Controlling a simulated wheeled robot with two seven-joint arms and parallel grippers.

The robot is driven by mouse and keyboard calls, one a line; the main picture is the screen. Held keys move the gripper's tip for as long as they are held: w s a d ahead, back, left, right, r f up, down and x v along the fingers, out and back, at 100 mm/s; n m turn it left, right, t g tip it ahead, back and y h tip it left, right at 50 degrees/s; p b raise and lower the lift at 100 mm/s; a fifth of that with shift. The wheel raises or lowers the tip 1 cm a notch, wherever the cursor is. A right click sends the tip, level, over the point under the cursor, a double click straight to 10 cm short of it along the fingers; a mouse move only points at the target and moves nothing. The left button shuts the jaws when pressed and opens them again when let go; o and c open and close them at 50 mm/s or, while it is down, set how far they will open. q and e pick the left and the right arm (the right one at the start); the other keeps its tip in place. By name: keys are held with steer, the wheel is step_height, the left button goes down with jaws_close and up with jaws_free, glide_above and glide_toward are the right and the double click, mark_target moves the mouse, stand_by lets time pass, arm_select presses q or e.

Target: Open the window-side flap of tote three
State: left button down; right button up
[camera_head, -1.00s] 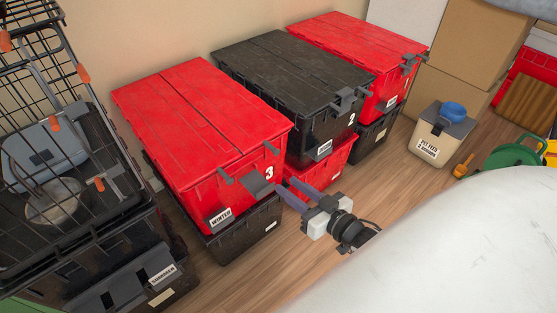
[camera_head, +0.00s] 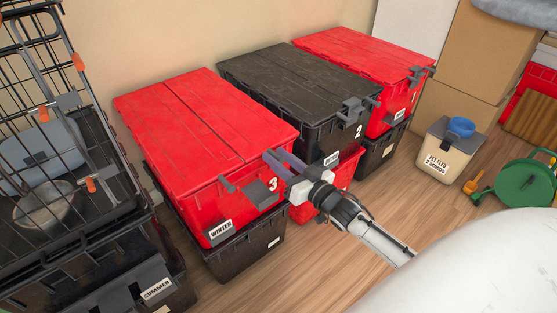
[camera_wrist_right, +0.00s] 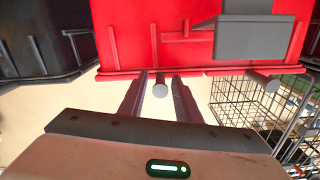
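Tote three (camera_head: 205,210) is red, marked 3 and WINTER, and sits on a black tote. Its lid has two flaps, a left one (camera_head: 165,125) and a right one (camera_head: 215,105), both lying shut. A grey peg (camera_head: 227,185) sticks out at the front of the left flap, and a grey latch (camera_head: 262,191) is on the front wall. My right gripper (camera_head: 276,162) is at the right flap's front corner. In the right wrist view its open fingers (camera_wrist_right: 160,97) stand either side of another grey peg (camera_wrist_right: 159,90), with gaps visible. My left gripper is out of view.
Black tote two (camera_head: 330,135) stands close to the right, and red tote one (camera_head: 400,90) beyond it. A wire cage (camera_head: 50,100) is at the left. The wooden floor (camera_head: 300,260) in front is mostly clear.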

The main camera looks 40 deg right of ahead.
steer(key=shift+c, duration=0.3)
jaws_close()
steer(key=shift+r, duration=0.1)
